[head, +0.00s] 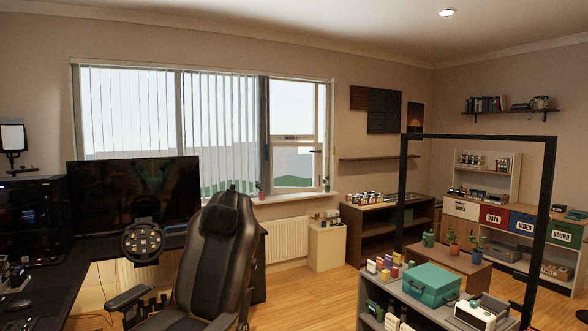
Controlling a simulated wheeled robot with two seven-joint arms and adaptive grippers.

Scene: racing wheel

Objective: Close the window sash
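The window (200,72) is in the back wall in the head view. Vertical blinds (125,120) hang over its left and middle parts. The window sash (316,130) is in the uncovered right section, with a horizontal bar across it at about mid height. A small dark handle-like part shows near its right edge. The sash looks slightly ajar, but at this distance I cannot tell for sure how far. Neither of my grippers shows in this view, so neither is seen touching the sash.
A black racing seat (215,245) and a desk with a steering wheel (143,241) and monitor (133,198) stand before the window. A radiator (287,240) and small cabinet (326,246) are below it. A black frame (401,195) and low shelf stand right. Wooden floor (300,290) is clear between.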

